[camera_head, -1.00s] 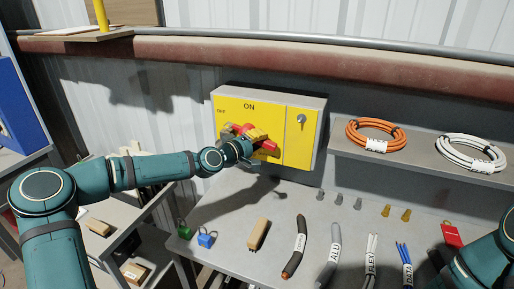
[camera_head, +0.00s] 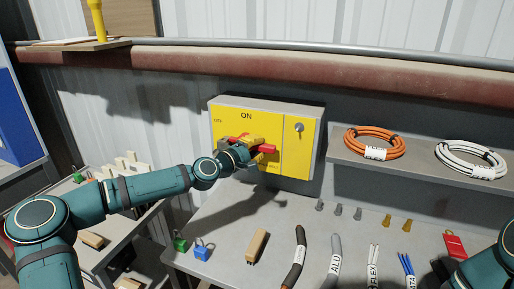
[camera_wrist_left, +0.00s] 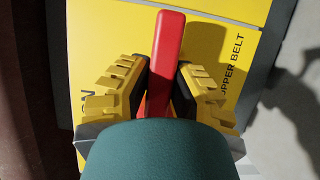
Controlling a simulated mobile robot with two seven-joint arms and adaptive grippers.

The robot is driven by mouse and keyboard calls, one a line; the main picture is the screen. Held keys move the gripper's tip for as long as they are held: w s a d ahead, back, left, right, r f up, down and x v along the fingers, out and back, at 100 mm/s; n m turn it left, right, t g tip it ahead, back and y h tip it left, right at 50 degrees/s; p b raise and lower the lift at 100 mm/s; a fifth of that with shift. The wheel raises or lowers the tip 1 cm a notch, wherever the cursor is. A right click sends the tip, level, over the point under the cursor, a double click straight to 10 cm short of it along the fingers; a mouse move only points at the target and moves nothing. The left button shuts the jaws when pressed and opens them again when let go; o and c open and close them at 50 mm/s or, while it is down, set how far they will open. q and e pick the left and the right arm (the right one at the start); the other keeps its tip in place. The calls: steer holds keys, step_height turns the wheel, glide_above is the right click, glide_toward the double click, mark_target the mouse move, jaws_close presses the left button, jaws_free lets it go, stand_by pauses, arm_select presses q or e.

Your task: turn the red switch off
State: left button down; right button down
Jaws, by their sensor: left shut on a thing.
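The red switch (camera_head: 267,149) is a bar handle on a yellow-faced box (camera_head: 292,150) on the wall. "ON" is printed above it and "OFF" at its upper left. In the head view the bar lies close to level, its right end showing past my gripper. My left gripper (camera_head: 253,147) is shut on the red bar. In the left wrist view its yellow-padded fingers (camera_wrist_left: 160,88) stand on both sides of the red switch (camera_wrist_left: 168,45). My wrist hides part of the bar. Only part of my right arm shows, at the lower right.
A keyed lock (camera_head: 299,127) sits on the box's right side. A shelf at right holds an orange cable coil (camera_head: 374,142) and a white one (camera_head: 470,158). The grey bench below holds a wooden block (camera_head: 257,246), padlocks (camera_head: 203,250) and several cable pieces.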

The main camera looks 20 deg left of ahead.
arm_select(q)
steer(key=c, duration=1.1)
jaws_free()
steer(key=shift+r, duration=0.2)
steer(key=shift+f, duration=0.1)
steer(key=v, duration=1.2)
